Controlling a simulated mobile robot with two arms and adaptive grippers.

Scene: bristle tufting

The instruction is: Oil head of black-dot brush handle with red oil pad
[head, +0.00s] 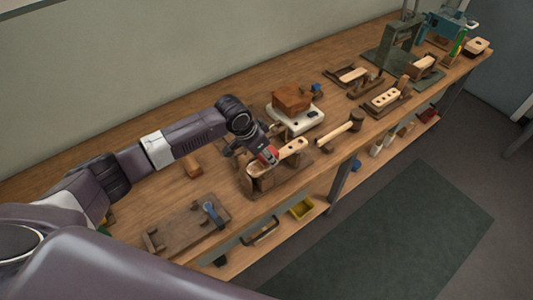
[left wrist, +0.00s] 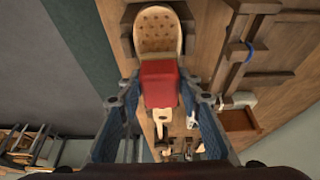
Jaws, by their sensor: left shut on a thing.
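The red oil pad (left wrist: 160,84) is a red block between the fingers of my left gripper (left wrist: 161,92). The gripper is shut on it; in the head view the pad (head: 269,154) shows at the fingertips of my left gripper (head: 265,157). A pale wooden brush handle (head: 293,147) lies in a dark wooden holder. Its rounded head, with rows of small holes, shows beyond the pad in the left wrist view (left wrist: 158,32). The pad overlaps the lower head and neck; I cannot tell whether it touches. No black dot is discernible. My right gripper is out of view.
A white device (head: 296,121) with a brown block (head: 292,98) on top stands behind the holder. A wooden mallet (head: 341,132) lies to the right. A fixture board (head: 187,226) with a blue-handled part lies left. Several fixtures fill the far bench.

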